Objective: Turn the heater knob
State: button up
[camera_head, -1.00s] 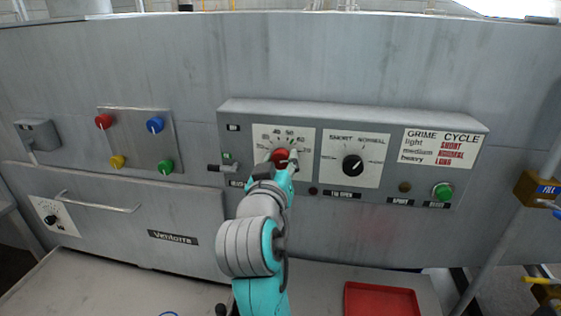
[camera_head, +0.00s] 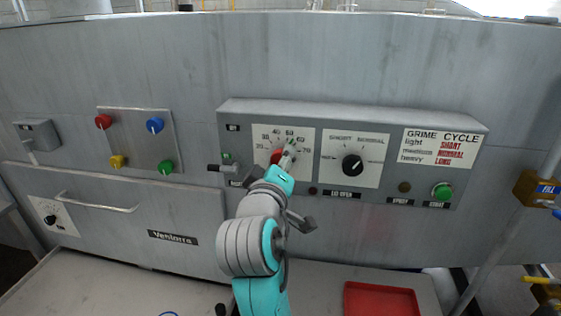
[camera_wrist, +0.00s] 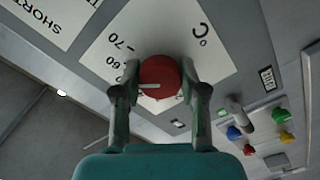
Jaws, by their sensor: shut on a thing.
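The red heater knob (camera_head: 277,157) sits on a white dial plate (camera_head: 303,140) marked with numbers, on the grey control panel. In the wrist view the round red knob (camera_wrist: 160,78) shows a pale pointer line directed to the left of that picture, toward the 60 and 70 marks. My gripper (camera_head: 284,160) reaches the knob from below and partly hides it in the head view. In the wrist view my gripper (camera_wrist: 159,88) has one finger on each side of the knob, shut on it.
Red, blue, yellow and green knobs sit on a plate (camera_head: 137,142) at left. A red tray (camera_head: 381,299) lies below.

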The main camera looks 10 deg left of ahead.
jog(key=shift+n, duration=0.8)
jog(key=o, duration=1.2)
jog(key=shift+c, duration=0.2)
jog(key=s, duration=1.2)
jog(key=shift+a, duration=0.25)
